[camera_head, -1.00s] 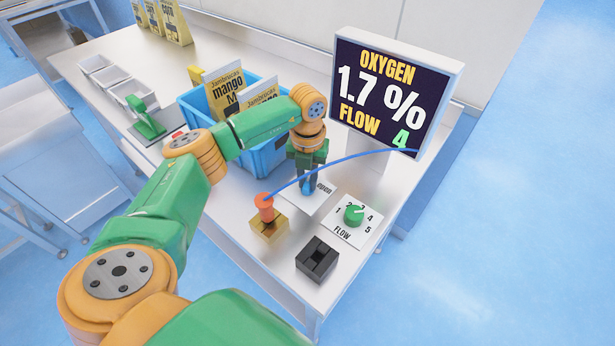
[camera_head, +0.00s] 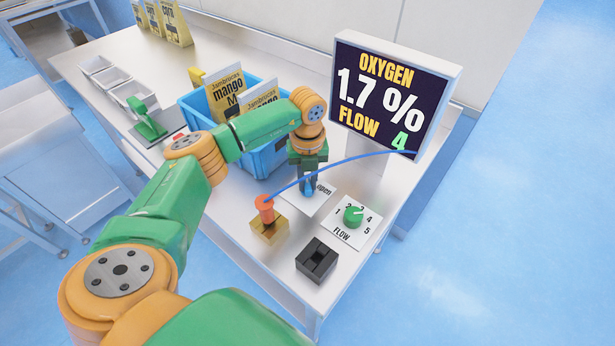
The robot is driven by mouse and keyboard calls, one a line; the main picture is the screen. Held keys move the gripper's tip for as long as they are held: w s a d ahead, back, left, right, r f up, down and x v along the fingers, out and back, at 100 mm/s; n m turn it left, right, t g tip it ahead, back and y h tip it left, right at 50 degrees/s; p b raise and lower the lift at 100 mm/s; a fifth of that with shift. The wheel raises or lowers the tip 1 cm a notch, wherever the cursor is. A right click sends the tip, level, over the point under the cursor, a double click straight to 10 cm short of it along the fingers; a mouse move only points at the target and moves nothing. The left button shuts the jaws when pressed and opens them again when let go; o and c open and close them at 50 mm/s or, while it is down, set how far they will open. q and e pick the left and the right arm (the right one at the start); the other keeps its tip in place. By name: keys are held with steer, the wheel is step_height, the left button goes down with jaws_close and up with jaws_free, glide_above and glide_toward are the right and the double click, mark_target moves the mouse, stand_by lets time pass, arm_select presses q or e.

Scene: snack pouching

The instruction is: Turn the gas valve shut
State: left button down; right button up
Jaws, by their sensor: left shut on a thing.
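The gas valve's blue handle (camera_head: 308,188) stands over a white plate (camera_head: 298,206) marked "open" near the front of the table. My left gripper (camera_head: 308,177) points down at the handle and is shut on it. The gripper covers most of the handle, so I cannot tell its exact angle. A screen (camera_head: 386,93) behind it reads oxygen 1.7 % and flow 4. My right gripper is not in view.
A green flow knob (camera_head: 353,215) sits on a numbered plate to the right. An orange nozzle (camera_head: 265,208) with a blue hose stands on a gold block (camera_head: 269,231). A black block (camera_head: 316,260) is near the front edge. A blue crate (camera_head: 270,158) holds mango pouches behind my arm.

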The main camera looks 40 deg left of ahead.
mark_target(307, 182)
arm_select(q)
steer(key=c, duration=0.8)
jaws_free()
step_height(307, 182, up, 7)
steer(key=shift+r+b, duration=0.1)
steer(key=shift+b, duration=0.75)
steer(key=shift+a, duration=0.1)
